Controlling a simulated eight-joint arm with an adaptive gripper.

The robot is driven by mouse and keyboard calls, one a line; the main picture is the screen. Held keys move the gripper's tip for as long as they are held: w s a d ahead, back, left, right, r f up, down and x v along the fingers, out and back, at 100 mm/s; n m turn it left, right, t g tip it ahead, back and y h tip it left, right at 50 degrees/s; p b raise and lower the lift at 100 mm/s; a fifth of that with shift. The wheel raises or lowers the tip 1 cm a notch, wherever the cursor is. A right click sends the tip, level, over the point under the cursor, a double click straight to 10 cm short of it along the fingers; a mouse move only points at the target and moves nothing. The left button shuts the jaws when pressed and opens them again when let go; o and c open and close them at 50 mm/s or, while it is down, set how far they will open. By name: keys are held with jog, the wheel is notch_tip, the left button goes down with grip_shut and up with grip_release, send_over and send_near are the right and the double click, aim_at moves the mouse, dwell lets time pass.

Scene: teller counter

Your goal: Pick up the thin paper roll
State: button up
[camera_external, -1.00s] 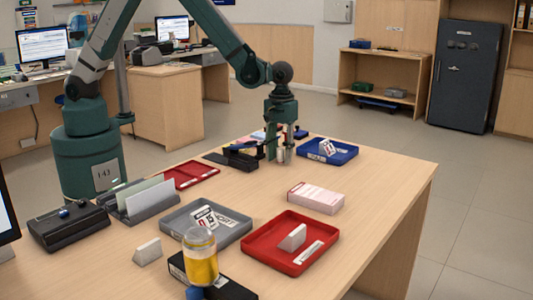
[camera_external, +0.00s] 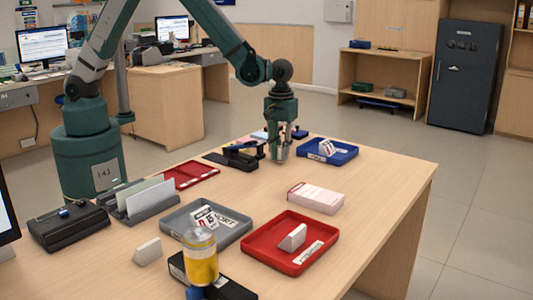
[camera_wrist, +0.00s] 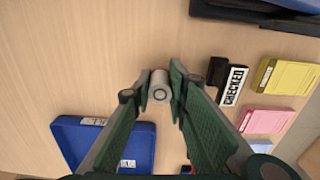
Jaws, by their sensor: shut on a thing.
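In the external view my gripper (camera_external: 278,157) points down over the far part of the wooden counter. The roll is mostly hidden there between the fingers. I cannot tell whether it touches the counter.
A blue tray (camera_wrist: 63,136) lies close by; it also shows in the external view (camera_external: 347,158). A "CHECKED" stamp (camera_wrist: 233,86), a yellow pad (camera_wrist: 287,77) and a pink pad (camera_wrist: 266,120) lie opposite. A red tray (camera_external: 262,262), grey tray (camera_external: 232,240) and pink box (camera_external: 315,198) stand nearer.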

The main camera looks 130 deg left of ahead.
aim_at(280, 147)
notch_tip(280, 147, up, 9)
jog(key=shift+r+p, duration=0.1)
jog(key=shift+p, duration=0.75)
jog(key=shift+w, duration=0.1)
